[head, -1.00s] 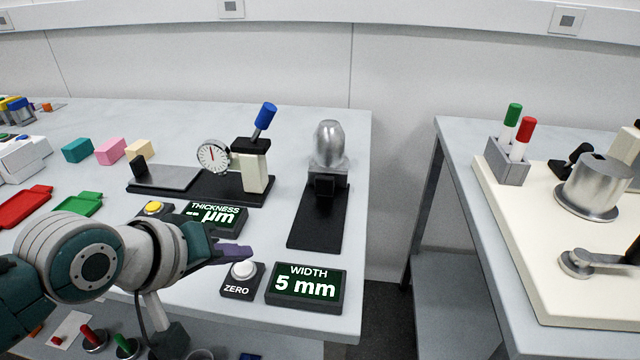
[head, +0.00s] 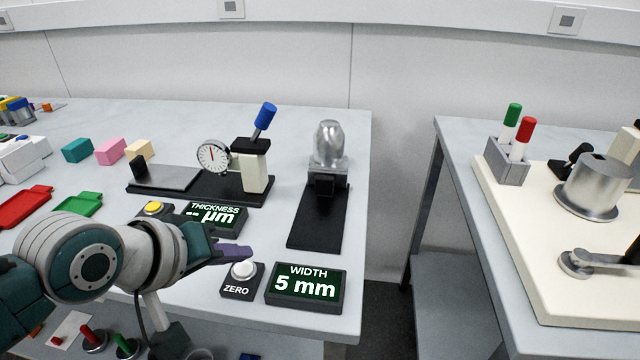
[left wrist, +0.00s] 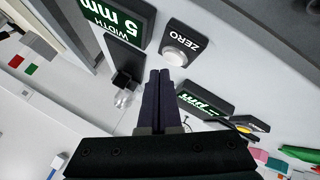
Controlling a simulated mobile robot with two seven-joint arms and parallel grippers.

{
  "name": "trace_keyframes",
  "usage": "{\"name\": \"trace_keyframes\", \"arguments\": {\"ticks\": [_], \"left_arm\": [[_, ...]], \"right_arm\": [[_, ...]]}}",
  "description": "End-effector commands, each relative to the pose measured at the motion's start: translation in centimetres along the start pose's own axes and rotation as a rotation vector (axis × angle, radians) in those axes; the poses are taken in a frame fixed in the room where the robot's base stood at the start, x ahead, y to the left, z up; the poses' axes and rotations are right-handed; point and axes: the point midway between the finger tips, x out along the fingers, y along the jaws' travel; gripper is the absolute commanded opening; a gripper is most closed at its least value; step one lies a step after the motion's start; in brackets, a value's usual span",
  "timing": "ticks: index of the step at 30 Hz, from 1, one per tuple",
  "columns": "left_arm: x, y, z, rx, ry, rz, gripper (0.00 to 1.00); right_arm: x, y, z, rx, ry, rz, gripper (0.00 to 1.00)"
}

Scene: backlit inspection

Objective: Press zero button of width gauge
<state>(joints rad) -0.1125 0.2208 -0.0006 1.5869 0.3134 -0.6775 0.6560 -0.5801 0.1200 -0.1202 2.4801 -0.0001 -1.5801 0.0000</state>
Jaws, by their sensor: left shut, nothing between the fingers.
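The zero button (head: 243,271) is a round white cap on a small black box marked ZERO, near the table's front edge. It also shows in the left wrist view (left wrist: 175,57). The width display (head: 306,287) stands just right of it and reads 5 mm. The width gauge (head: 318,214), a black base with a metal dome-topped part, stands behind the display. My left gripper (head: 237,253) is shut and empty, its purple fingertips just above and behind the button in the head view. I cannot tell whether they touch it. My right gripper is not in view.
The thickness gauge (head: 247,182) with dial and blue-handled lever stands behind my left gripper. Its display (head: 212,217) and yellow button (head: 154,209) are close by. Red (head: 25,206) and green (head: 77,204) trays lie left. A gap separates the right table (head: 455,150).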

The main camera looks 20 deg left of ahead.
Motion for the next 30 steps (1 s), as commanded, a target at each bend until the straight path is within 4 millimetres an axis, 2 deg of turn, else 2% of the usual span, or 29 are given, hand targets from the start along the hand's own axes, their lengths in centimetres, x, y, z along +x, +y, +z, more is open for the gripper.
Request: {"name": "trace_keyframes", "arguments": {"ticks": [30], "left_arm": [[0.78, -0.56, 0.57, 0.0, 0.0, 0.0, 0.0]], "right_arm": [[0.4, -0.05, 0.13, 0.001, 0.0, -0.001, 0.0]]}}
